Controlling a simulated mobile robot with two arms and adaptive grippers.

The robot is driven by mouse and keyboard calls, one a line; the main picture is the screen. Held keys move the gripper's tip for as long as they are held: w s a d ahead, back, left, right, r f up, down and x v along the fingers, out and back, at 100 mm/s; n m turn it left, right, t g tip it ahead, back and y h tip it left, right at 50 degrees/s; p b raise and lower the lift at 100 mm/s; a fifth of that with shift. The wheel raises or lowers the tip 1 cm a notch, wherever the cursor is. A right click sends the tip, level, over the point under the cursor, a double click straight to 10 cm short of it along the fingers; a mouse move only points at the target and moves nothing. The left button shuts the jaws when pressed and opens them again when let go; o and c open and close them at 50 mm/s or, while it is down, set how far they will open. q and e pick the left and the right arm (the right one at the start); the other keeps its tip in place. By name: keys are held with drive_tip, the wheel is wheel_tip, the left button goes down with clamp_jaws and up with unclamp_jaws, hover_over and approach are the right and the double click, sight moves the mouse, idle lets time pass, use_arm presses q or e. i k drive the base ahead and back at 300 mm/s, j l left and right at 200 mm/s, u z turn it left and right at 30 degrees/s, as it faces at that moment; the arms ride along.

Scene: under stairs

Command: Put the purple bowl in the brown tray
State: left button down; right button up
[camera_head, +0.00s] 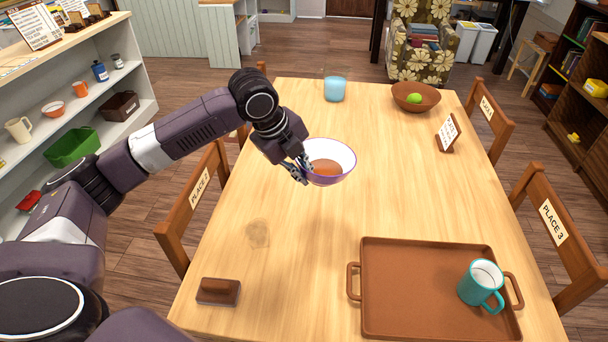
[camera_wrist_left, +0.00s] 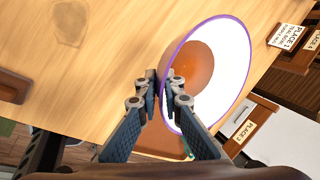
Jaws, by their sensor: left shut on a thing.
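The purple bowl (camera_head: 343,153) is white with a purple rim and something brown showing inside it. My left gripper (camera_head: 302,169) is shut on its near-left rim and holds it over the middle of the table. In the left wrist view the bowl (camera_wrist_left: 228,50) appears tilted, with its rim between the fingertips (camera_wrist_left: 167,92). The brown tray (camera_head: 410,290) lies at the table's near right, with a handle at each side. A teal mug (camera_head: 478,287) stands in the tray's right part; the tray's left part is bare. My right gripper is not in view.
A brown block (camera_head: 218,291) lies at the near left of the table (camera_head: 290,245). A blue-filled glass (camera_head: 335,88), a brown bowl (camera_head: 405,98) with a green fruit and a small sign (camera_head: 447,133) stand farther back. Chairs line both sides.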

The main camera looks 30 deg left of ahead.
sight(402, 288)
drive_tip(key=k+l, duration=0.1)
drive_tip(key=l, duration=0.25)
drive_tip(key=k+l, duration=0.15)
drive_tip(key=l, duration=0.15)
drive_tip(key=k+l+u, duration=0.1)
drive_tip(key=l, duration=0.25)
drive_tip(key=k+l, duration=0.15)
drive_tip(key=l, duration=0.15)
